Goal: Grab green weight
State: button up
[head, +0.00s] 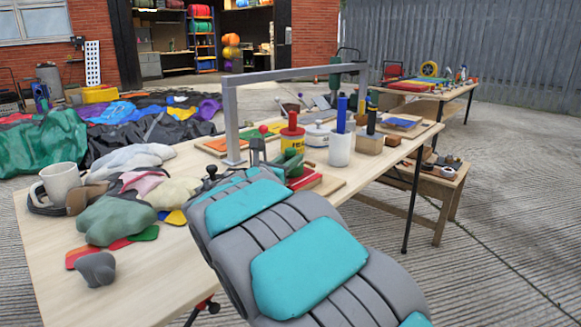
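A dull green, lumpy, soft-looking weight (115,220) lies on the near left part of the wooden table (150,285). It rests beside pale cloth-like lumps and partly over flat coloured pieces. A small green cylinder (293,161) also stands near the table's middle; which one is the green weight is not certain. My grey arm with teal pads reaches in from the lower right. Small dark parts show at its far end, near the table's middle, but I cannot make out the fingers or whether they hold anything. The arm end is to the right of the lumpy green weight, apart from it.
A white mug (60,184) stands behind the lump, and a small grey lump (96,268) lies in front. A grey metal frame (231,120), a red-and-yellow can (292,134) and a white cup with a blue roll (340,148) stand farther back.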

grip_shut()
jog(key=shift+r, duration=0.1)
jog(key=shift+r, duration=0.15)
dwell(0.8)
